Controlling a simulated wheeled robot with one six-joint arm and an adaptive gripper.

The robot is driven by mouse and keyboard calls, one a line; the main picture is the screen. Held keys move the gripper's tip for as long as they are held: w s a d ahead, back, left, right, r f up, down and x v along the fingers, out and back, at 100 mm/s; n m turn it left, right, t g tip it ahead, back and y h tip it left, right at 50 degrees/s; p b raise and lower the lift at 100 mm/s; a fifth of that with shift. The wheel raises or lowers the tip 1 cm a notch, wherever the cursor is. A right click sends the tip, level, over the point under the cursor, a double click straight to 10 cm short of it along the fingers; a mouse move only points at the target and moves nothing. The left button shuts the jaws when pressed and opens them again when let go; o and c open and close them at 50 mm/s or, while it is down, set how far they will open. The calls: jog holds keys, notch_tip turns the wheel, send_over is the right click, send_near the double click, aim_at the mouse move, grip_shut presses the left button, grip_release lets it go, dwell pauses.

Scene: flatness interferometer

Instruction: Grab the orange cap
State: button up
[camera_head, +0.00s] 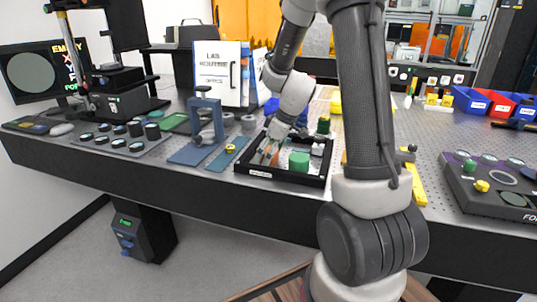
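My arm reaches over the bench from the front, and my gripper (269,154) points down into the left part of a black-rimmed tray (262,174). Small orange-red patches show at the fingertips. They are too small and too covered to tell whether they are the orange cap, and no other orange cap is clear in view. The finger gap is too small to read, so I cannot tell whether the gripper is open or shut on something. A green cylinder (299,161) stands in the tray, right of the gripper.
A blue clamp stand (205,122) and a dark mat with several black discs (118,143) are left of the tray. A white binder (217,72) stands behind. Blue and red bins (503,107) and a dark panel (490,190) are at right. My arm hides part of the bench.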

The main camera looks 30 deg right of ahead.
jog(key=c, duration=0.8)
